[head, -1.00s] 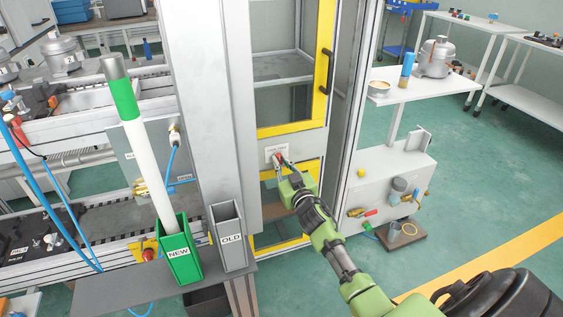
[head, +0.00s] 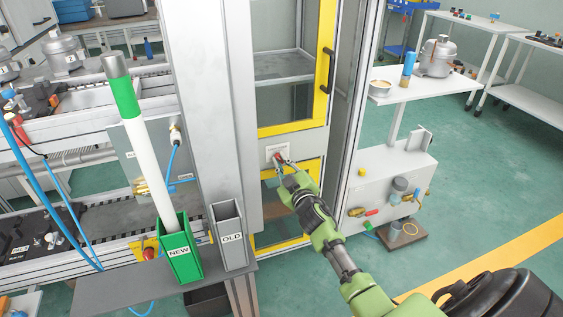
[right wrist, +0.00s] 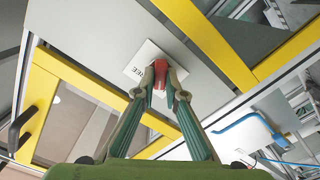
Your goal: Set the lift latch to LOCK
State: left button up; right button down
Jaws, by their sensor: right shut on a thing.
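The lift latch is a small red handle (right wrist: 160,75) on a white label plate (right wrist: 146,62), fixed to the grey panel between the yellow-edged doors. Part of the label's lettering shows in the right wrist view; the rest is hidden behind my fingers. In the head view the plate (head: 275,150) and red handle (head: 279,157) look small, and the label cannot be read. My right gripper (right wrist: 160,92) is shut on the red handle, with one finger on each side. It also shows in the head view (head: 283,165). My left gripper is not in view.
A yellow-framed door with a black handle (head: 326,70) is above the latch. A green NEW bin (head: 182,257) and a grey OLD bin (head: 229,236) stand on a shelf at left. A grey cabinet (head: 392,180) with valves is at right.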

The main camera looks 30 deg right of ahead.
jog(key=shift+r, duration=0.1)
jog(key=c, duration=2.1)
grip_release()
jog(key=v, duration=1.2)
